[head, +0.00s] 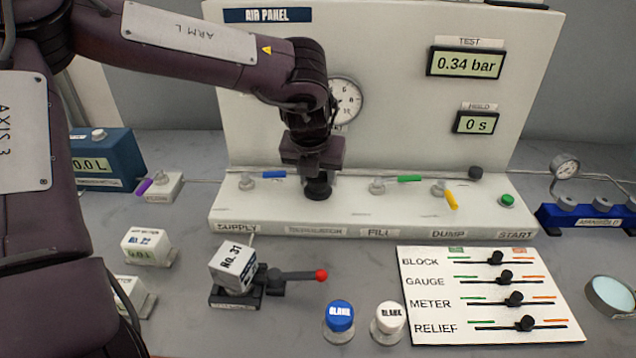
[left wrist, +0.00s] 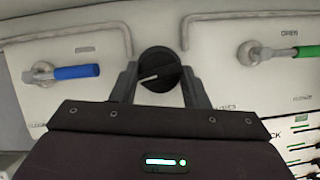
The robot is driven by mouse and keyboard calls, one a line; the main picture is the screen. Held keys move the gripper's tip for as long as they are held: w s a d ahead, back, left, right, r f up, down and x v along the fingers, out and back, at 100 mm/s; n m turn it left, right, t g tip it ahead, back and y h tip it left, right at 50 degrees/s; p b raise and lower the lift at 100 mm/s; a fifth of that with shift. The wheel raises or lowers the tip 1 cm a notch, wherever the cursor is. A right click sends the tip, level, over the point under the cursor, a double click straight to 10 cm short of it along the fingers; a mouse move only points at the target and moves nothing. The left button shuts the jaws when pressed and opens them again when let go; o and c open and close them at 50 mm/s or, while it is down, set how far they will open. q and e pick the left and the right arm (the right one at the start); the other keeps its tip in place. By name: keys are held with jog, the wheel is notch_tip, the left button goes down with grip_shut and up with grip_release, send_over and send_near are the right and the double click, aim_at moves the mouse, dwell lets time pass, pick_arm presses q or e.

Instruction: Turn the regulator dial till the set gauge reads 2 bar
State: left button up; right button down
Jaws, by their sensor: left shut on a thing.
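The black regulator dial (head: 318,190) sits on the ledge of the air panel, above the regulator label. My left gripper (head: 317,178) points down over it and is shut on it. In the left wrist view the dial (left wrist: 159,72) shows between the two fingers, its pale pointer line aimed to the left and slightly down. The round set gauge (head: 346,101) is partly hidden behind my left arm, and its needle cannot be read clearly. The test display (head: 465,63) reads 0.34 bar. My right gripper is not in view.
The blue supply valve handle (head: 273,174) is left of the dial, and the green fill handle (head: 409,179) is right of it. A yellow dump handle (head: 451,200) and green start button (head: 507,200) lie farther right. A clamp with a red knob (head: 321,275) stands in front.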

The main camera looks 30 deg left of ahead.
pick_arm(q)
jog(key=m+h+b, duration=0.1)
jog(key=m, duration=0.2)
jog(key=shift+a, duration=0.1)
jog(key=shift+m+h+b, duration=0.3)
jog(key=shift+m+h, duration=0.2)
jog(key=shift+m, duration=0.6)
jog(key=shift+a+m, duration=0.1)
jog(key=shift+m, duration=0.4)
jog(key=shift+m+h, duration=0.3)
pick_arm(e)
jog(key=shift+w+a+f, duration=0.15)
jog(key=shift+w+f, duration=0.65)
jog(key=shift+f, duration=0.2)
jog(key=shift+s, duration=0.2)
pick_arm(q)
jog(key=o, duration=1)
jog(key=shift+c, duration=0.2)
